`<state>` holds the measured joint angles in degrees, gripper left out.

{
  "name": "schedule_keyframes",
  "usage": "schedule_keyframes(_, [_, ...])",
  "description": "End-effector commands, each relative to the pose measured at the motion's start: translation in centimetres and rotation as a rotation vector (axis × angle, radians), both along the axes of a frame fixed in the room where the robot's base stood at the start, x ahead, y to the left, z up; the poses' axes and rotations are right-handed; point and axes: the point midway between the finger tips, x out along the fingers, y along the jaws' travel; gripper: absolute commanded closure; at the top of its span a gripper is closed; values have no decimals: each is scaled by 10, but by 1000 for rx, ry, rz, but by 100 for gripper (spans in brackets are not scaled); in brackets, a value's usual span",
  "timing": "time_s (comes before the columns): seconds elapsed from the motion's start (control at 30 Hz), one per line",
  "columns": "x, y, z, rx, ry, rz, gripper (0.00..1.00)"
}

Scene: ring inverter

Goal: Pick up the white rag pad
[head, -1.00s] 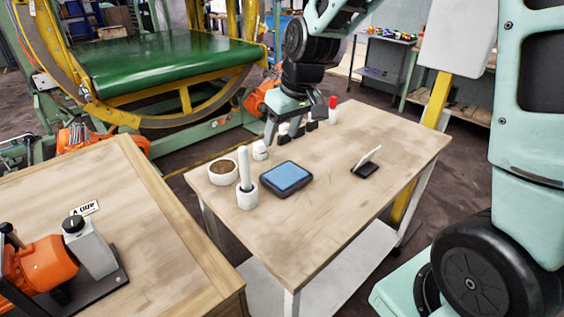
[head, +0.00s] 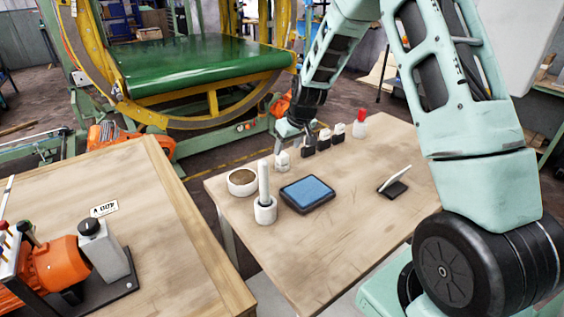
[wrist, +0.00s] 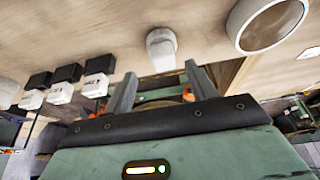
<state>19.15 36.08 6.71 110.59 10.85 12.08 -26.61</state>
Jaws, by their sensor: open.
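A small white block with a rounded end stands near the table's back left edge in the head view (head: 282,161). It looks like the white rag pad, though its material cannot be made out. In the wrist view the white pad (wrist: 162,46) lies just beyond my fingertips, roughly in line with the gap between them. My gripper (head: 290,138) is over the back edge of the table, close to the pad, and its fingers partly overlap it in the head view. In the wrist view my gripper (wrist: 163,84) is open with nothing between the fingers.
Several black-and-white blocks (head: 324,139) and a red-topped bottle (head: 360,124) line the back edge. A round white bowl (head: 242,182), a white post in a cup (head: 265,208), a blue pad in a dark tray (head: 307,193) and a card holder (head: 394,188) share the table (head: 335,235).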

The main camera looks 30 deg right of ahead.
Motion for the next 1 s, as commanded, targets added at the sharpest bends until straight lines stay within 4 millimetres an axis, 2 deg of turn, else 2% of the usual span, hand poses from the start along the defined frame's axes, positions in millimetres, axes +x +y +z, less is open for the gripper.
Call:
schedule_keyframes(0.17, [5, 1, -9, 1, 1, 0, 44])
schedule_keyframes(0.5, [24, 6, -47, 0, 2, 0, 44])
schedule_keyframes(0.8, [26, 6, -51, 0, 0, 0, 44])
schedule_keyframes(0.83, [26, 6, -51, 0, 0, 0, 49])
schedule_keyframes(1.0, [26, 6, -51, 0, 1, 0, 93])
